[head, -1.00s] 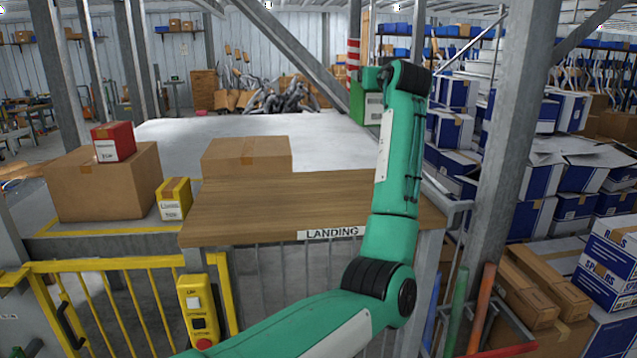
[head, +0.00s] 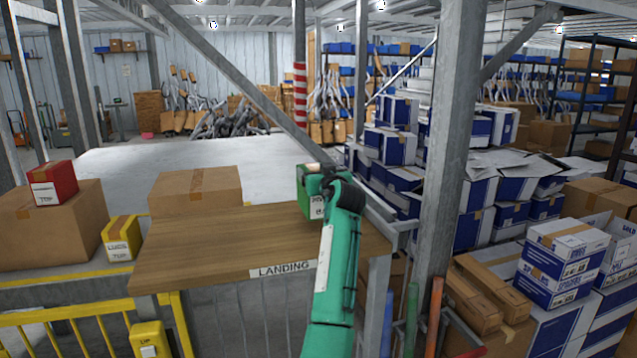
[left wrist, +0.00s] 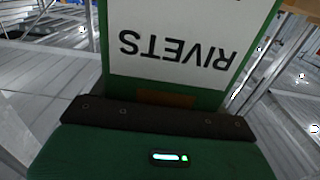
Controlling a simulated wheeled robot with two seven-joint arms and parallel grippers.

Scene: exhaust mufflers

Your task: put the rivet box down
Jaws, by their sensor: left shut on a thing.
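The rivet box (head: 309,200) is green with a white label, at the right end of the wooden landing board (head: 215,240) in the head view. My left gripper (head: 326,172) is shut on it; the arm hides part of the box. I cannot tell whether its underside touches the board. In the left wrist view the box (left wrist: 185,45) fills the top middle, its RIVETS label upside down, close against the gripper. My right gripper is not in view.
On the left stand a yellow box (head: 120,238), a red box (head: 53,184) on a big carton (head: 45,230), and another carton (head: 195,190) behind the board. The board's middle is clear. A steel post (head: 452,140) rises at the right.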

